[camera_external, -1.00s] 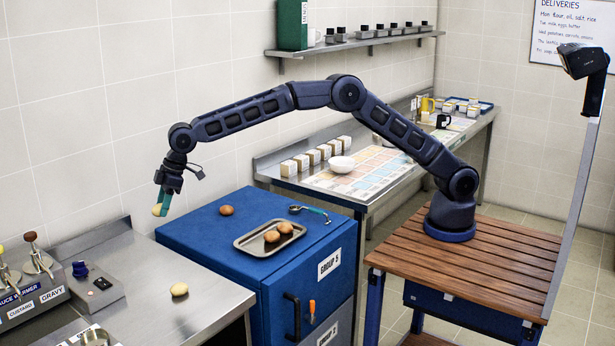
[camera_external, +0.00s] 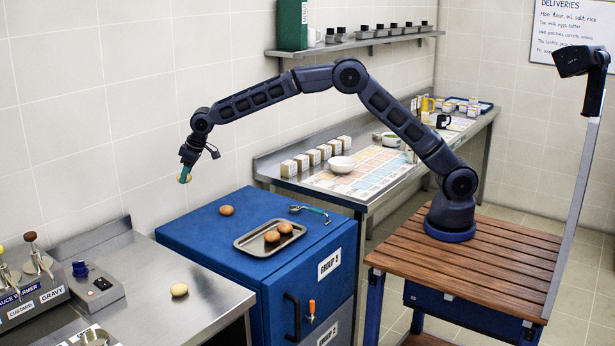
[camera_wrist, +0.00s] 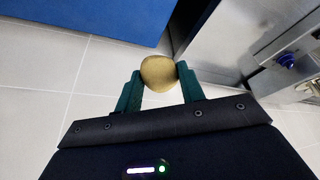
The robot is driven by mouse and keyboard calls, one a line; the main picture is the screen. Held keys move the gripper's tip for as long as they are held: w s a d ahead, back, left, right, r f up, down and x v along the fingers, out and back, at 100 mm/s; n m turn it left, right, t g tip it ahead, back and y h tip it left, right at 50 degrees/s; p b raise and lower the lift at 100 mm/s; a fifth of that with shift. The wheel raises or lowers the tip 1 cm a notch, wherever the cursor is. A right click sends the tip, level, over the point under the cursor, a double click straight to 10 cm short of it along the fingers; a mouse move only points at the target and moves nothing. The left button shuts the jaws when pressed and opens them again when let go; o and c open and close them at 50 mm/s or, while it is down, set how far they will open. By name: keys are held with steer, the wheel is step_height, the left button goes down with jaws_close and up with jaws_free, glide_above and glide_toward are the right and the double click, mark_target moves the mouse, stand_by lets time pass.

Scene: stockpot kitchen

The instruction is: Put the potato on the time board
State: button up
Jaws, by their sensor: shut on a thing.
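My gripper (camera_external: 186,172) is shut on a yellowish potato (camera_external: 184,179), high in the air near the wall, left of the blue cabinet top in the external view. In the wrist view the potato (camera_wrist: 158,71) sits between the two green fingers of my gripper (camera_wrist: 158,82), with grey floor tiles below. A sheet with a coloured grid (camera_external: 377,173), which seems to be the time board, lies on the steel counter along the back wall, far to the right of my gripper.
The blue cabinet (camera_external: 200,228) carries a metal tray (camera_external: 249,246) with two brown round items, another brown item (camera_external: 226,210) and a peeler-like tool (camera_external: 309,211). Another pale potato (camera_external: 179,289) lies on the left steel counter (camera_external: 205,300). A shelf (camera_external: 355,43) hangs above the back counter.

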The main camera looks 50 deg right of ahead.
steer(key=w+d+m+h, duration=0.25)
steer(key=d+m, duration=0.25)
steer(key=d, duration=1.4)
steer(key=w+d+m+h, duration=0.1)
steer(key=w+d+m, duration=0.25)
steer(key=d, duration=1.65)
steer(key=w+d+m+h, duration=0.25)
steer(key=d+m, duration=0.25)
steer(key=d, duration=1.4)
steer(key=r+m+g+h, duration=0.15)
steer(key=m+g, duration=0.35)
steer(key=m, duration=0.9)
glide_above(374, 160)
steer(key=shift+y, duration=0.25)
steer(key=f, duration=1.9)
steer(key=shift+w+a+f, duration=0.25)
steer(key=shift+a, duration=0.15)
